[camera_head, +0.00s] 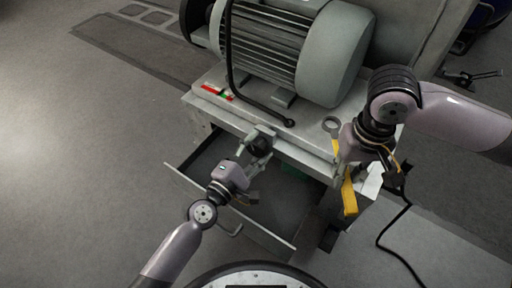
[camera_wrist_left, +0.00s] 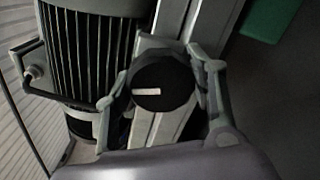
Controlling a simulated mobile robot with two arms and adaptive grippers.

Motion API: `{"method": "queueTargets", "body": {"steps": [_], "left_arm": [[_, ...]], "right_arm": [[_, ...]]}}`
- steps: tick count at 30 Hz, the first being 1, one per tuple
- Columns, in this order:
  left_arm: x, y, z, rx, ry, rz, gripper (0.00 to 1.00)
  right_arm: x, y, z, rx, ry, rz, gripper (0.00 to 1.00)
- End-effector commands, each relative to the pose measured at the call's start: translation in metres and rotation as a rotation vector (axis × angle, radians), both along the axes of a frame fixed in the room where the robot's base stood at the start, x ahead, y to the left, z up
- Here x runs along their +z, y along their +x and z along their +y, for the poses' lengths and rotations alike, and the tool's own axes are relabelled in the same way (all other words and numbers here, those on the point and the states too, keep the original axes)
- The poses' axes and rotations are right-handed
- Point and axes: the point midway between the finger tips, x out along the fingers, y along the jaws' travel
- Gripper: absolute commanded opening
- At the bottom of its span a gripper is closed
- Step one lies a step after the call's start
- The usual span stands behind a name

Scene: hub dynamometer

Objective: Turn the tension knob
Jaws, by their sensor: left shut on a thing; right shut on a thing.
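The round black tension knob (camera_head: 260,146) sits at the front edge of the grey machine bench. In the left wrist view the knob (camera_wrist_left: 163,81) shows a white mark on its face, lying nearly level. My left gripper (camera_head: 256,153) has one finger on each side of the knob and is shut on it. My right gripper (camera_head: 343,158) is at the bench's right front corner, by a yellow piece (camera_head: 349,195) that hangs down there. It is shut on this yellow piece, as far as I can tell; its fingertips are mostly hidden.
A large grey finned motor (camera_head: 285,45) stands on the bench top (camera_head: 205,90). A grey metal ring (camera_head: 332,124) is near the bench's right corner. An open drawer (camera_head: 190,172) juts out below my left gripper. A black cable (camera_head: 380,238) runs along the floor at right. The left floor is clear.

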Motion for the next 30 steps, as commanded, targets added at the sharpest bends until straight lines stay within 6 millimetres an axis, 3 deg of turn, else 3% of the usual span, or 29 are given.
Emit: {"method": "queueTargets", "body": {"steps": [12,30], "left_arm": [[-0.0008,-0.0005,-0.0006,-0.002,0.175,-0.114,0.22],[-0.0015,-0.0008,-0.0007,-0.003,0.203,-0.132,0.22]], "right_arm": [[0.0016,0.0002,0.0001,0.000,0.000,-0.001,0.00],[0.0017,0.0002,0.0001,0.000,0.000,-0.001,0.00]]}}
